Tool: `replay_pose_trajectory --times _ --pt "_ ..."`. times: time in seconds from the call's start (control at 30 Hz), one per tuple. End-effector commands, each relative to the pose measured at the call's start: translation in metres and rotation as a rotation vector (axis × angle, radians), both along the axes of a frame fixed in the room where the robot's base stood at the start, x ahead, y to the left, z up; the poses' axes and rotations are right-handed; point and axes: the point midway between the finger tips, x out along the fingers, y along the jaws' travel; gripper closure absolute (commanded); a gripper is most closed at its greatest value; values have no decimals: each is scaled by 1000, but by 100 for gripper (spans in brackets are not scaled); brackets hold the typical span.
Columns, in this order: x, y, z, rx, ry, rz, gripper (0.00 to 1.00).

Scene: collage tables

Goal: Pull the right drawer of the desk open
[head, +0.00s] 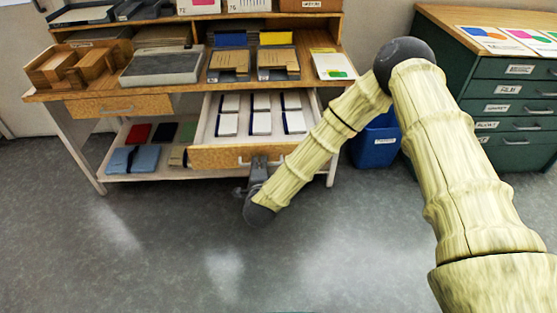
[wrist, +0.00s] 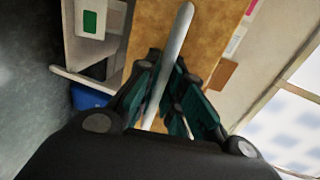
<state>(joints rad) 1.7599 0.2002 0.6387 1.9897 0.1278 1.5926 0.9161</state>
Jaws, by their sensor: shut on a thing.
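The right drawer (head: 210,157) of the wooden desk (head: 190,90) stands well out from the desk, with its inside showing. Several white and blue-edged packs lie in it in rows. My gripper (head: 259,161) is at the drawer's front, shut on its pale bar handle (wrist: 175,45). In the wrist view, the dark green fingers of my gripper (wrist: 167,68) lie on both sides of the bar, with the wooden drawer front (wrist: 215,35) behind. In the head view, my gripper hides part of the handle.
The left drawer (head: 118,106) is shut. A blue bin (head: 376,143) and a green cabinet (head: 510,105) stand at right. The grey floor (head: 180,240) in front is clear.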

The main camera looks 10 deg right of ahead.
Motion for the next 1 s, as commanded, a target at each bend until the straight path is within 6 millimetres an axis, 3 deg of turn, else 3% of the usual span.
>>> replay_pose_trajectory --times 0.03,0.17,0.67,0.7,0.8,1.0 --pt "-6 12 0 6 4 20 100" --pt "-13 16 1 7 3 25 100" --pt "-16 8 1 7 2 14 100" --pt "-16 7 1 7 1 13 85" --pt "-16 6 1 5 1 10 68" --pt "-16 5 1 4 1 8 68"
